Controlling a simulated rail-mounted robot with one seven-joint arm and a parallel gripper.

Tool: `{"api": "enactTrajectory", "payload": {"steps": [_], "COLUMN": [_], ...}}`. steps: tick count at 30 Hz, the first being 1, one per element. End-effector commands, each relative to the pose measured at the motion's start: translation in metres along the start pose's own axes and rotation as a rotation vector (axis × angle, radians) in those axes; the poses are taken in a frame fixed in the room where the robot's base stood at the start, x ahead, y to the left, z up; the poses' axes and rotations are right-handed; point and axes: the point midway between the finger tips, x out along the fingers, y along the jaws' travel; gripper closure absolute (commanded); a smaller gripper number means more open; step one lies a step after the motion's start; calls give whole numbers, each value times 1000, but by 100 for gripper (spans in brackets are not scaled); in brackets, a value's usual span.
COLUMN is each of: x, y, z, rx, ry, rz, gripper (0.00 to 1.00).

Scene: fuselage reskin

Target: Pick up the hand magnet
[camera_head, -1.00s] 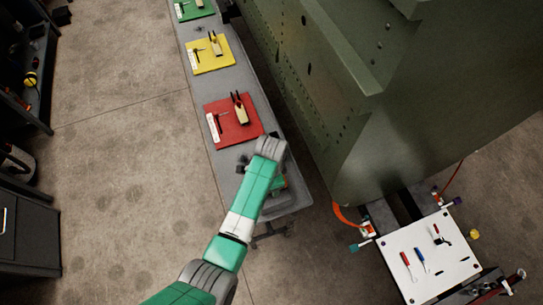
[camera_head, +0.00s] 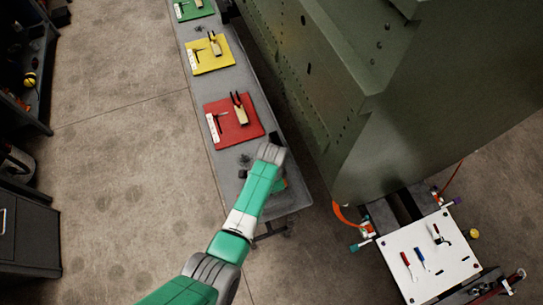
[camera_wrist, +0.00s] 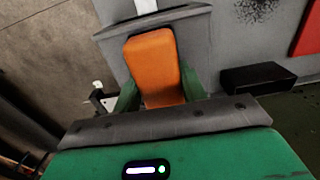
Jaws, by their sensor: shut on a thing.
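The hand magnet seems to be the orange block (camera_wrist: 155,60) in the wrist view. It sits between the two green fingers of my gripper (camera_wrist: 160,88), which is shut on it. Its lower part is hidden by the fingers and the gripper body. In the head view my arm's wrist covers most of the gripper; only a small orange and green bit shows beside it. I cannot tell whether the block touches the bench top.
A grey bench (camera_head: 232,187) carries a red mat (camera_head: 246,132), a yellow mat (camera_head: 222,66) and a green mat (camera_head: 206,11) with tools. A black block (camera_wrist: 265,78) lies right of my gripper. The green fuselage panel (camera_head: 370,155) stands close to the bench's right. A white tool board (camera_head: 440,275) is at lower right.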

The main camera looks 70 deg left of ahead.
Motion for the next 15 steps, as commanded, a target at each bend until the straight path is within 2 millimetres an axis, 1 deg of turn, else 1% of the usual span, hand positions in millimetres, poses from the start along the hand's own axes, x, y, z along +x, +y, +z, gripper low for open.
{"api": "enactTrajectory", "payload": {"steps": [5, 8, 11, 15], "x": [-9, -20, -36, -38], "y": [0, 0, -1, 26], "z": [0, 0, -1, 17], "rx": [0, 0, 0, 2], "ry": [1, 2, 3, -2], "rz": [-2, -3, -3, 0], "gripper": [94, 94, 94, 94]}}
